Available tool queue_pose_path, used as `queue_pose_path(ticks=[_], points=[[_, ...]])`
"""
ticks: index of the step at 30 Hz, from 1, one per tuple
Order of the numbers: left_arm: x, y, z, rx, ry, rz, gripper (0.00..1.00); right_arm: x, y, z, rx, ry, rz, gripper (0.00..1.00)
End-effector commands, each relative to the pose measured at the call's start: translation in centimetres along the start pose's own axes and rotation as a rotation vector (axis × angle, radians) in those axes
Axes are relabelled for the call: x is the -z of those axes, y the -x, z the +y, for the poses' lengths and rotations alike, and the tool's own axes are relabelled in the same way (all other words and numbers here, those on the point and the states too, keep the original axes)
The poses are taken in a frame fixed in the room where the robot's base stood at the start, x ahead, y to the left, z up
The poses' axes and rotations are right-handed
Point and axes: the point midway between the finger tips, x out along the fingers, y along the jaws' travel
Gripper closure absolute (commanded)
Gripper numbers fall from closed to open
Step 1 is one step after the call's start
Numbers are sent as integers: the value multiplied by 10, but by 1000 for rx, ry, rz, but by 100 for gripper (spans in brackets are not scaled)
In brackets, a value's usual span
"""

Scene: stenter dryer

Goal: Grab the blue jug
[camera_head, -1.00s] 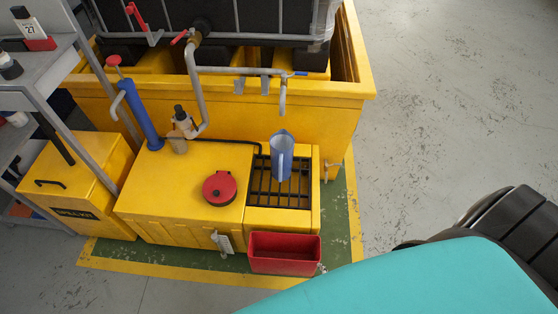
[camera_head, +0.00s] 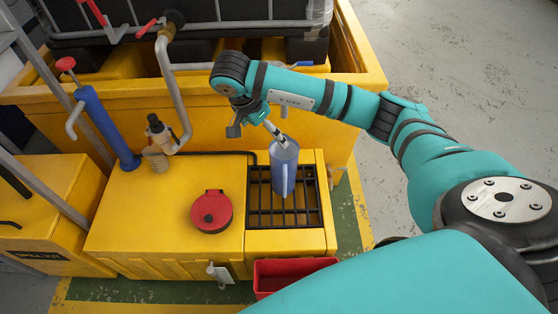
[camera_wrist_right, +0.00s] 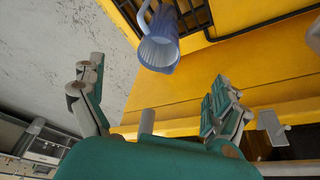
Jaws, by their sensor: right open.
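The blue jug (camera_head: 284,172) stands on the black grate (camera_head: 264,212) of the yellow drip unit in the head view. In the right wrist view the translucent blue jug (camera_wrist_right: 160,45) shows at the top, ahead of the fingers, with its open mouth towards the camera. My right gripper (camera_head: 260,126) is just behind and above the jug's rim in the head view, partly hidden by its own wrist. Its two fingers stand wide apart and empty in the right wrist view (camera_wrist_right: 158,95). The jug is not between them. My left gripper is out of view.
A pipe with a tap (camera_head: 180,90) and a yellow bund wall (camera_head: 225,125) lie behind the grate. A red lid (camera_head: 211,211), a spray bottle (camera_head: 158,135) and a blue hand pump (camera_head: 105,125) stand left of it. A red bin (camera_head: 285,273) is in front.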

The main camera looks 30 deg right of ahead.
Motion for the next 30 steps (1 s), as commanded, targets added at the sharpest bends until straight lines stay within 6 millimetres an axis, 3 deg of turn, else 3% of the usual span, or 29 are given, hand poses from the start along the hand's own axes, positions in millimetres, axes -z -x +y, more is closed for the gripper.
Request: queue_pose_path(ticks=[5, 15, 25, 30], points=[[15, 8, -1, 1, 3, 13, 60, 10, -21, 2, -1, 6, 50, 0], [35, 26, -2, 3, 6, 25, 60, 13, -93, 1, -1, 3, 44, 0], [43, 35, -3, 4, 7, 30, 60, 14, -122, 0, 2, 4, 43, 0], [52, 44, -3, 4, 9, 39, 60, 12, -148, -2, -1, 3, 42, 0]])
